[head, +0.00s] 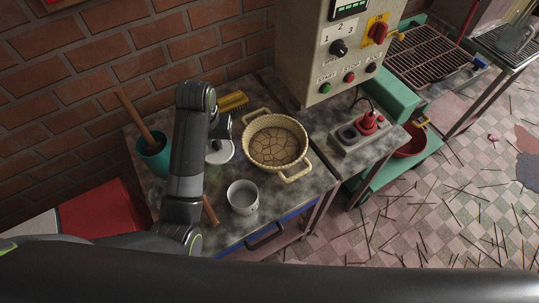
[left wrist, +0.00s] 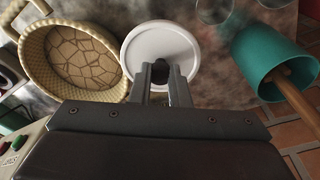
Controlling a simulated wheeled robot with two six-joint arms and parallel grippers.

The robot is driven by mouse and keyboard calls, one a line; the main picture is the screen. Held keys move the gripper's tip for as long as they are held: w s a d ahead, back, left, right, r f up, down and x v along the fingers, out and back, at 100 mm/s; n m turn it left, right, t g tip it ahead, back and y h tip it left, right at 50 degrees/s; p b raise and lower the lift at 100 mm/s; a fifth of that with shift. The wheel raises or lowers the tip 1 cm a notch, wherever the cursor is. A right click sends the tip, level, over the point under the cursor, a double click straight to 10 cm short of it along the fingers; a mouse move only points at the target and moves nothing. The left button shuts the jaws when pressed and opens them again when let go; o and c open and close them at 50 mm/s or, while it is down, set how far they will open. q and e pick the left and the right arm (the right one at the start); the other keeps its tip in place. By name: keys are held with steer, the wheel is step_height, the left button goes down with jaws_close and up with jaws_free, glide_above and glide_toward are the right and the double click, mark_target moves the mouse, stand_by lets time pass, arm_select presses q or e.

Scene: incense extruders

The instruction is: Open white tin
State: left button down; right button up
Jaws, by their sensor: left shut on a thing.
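The white tin (head: 242,198) stands upright and open on the worktable, its grey inside showing in the head view. Its round white lid (head: 220,152) is apart from it, behind and to the left, beside the woven basket. My left gripper (head: 222,134) is above the lid. In the left wrist view, my left gripper (left wrist: 162,74) is shut on the small dark knob at the middle of the lid (left wrist: 150,45). I cannot tell whether the lid rests on the table or hangs just above it. My right gripper is not in view.
A woven basket (head: 276,140) with a cracked brown filling stands right of the lid. A teal pot (head: 154,158) with a wooden stick is at the left. A yellow brush (head: 232,102) lies behind. A control box (head: 340,50) stands at the back right.

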arm_select(q)
steer(key=shift+a+f, duration=0.1)
steer(key=shift+f, duration=0.05)
step_height(320, 180, down, 13)
steer(key=shift+s+f+p, duration=0.1)
steer(key=shift+f+p, duration=0.1)
steer(key=shift+p, duration=0.4)
steer(key=w+d+p, duration=0.1)
steer(key=w+d, duration=0.1)
steer(key=d, duration=0.1)
steer(key=shift+w+d+f+p, duration=0.1)
steer(key=shift+d+f+p, duration=0.05)
steer(key=shift+f+p, duration=0.2)
steer(key=shift+f, duration=0.3)
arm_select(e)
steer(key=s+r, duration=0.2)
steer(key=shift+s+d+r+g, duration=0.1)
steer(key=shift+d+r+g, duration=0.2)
arm_select(q)
steer(key=c, duration=1.3)
jaws_free()
steer(key=shift+f, duration=0.1)
